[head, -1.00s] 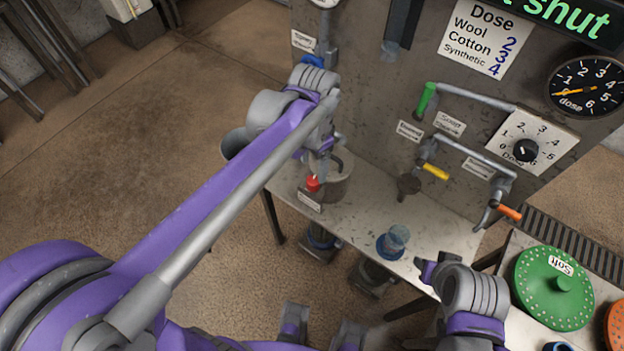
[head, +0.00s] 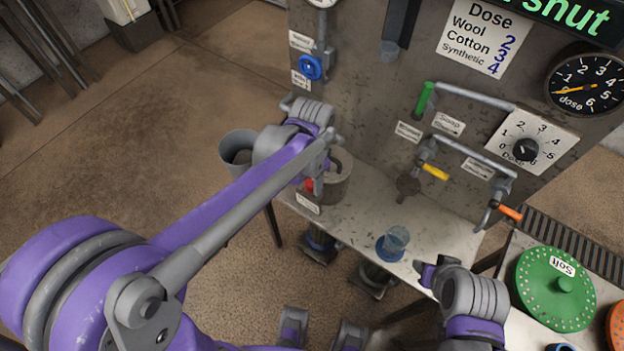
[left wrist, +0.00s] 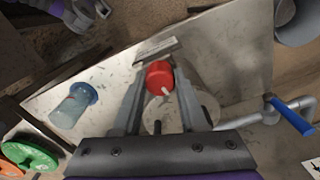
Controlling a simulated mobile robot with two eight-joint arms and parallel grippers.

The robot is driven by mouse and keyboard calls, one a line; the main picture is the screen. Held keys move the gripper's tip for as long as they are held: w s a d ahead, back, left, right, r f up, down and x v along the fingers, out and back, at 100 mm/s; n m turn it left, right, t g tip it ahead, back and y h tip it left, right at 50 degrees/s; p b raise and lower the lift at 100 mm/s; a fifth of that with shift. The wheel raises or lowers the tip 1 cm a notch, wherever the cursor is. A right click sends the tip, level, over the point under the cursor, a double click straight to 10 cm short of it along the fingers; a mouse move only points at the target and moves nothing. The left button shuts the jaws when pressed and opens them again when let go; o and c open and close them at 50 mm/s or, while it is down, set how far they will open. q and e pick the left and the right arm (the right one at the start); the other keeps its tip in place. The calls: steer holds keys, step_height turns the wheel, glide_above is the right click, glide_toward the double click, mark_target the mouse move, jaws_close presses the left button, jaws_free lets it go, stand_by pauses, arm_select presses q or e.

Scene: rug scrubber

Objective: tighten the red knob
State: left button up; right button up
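The red knob (head: 309,186) is at the left end of the metal bench, beside a grey round pot and above a small label plate. In the head view my left gripper (head: 316,180) is over it and hides part of it. In the left wrist view the red knob (left wrist: 159,74) sits between the tips of my left gripper (left wrist: 162,80), with a light pointer on its near side. The fingers stand apart; contact with the knob is not clear. My right gripper (head: 428,270) is at the bench's front edge, away from the knob; its opening is unclear.
The grey pot (head: 332,186) is close to the knob. A bucket (head: 237,150) stands at left. A green disc (head: 553,288) lies at right.

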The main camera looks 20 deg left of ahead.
arm_select(q)
jaws_close()
steer(key=shift+n, duration=0.3)
steer(key=n, duration=0.4)
steer(key=shift+n, duration=2.1)
steer(key=o, duration=0.6)
jaws_free()
steer(key=shift+o, duration=0.2)
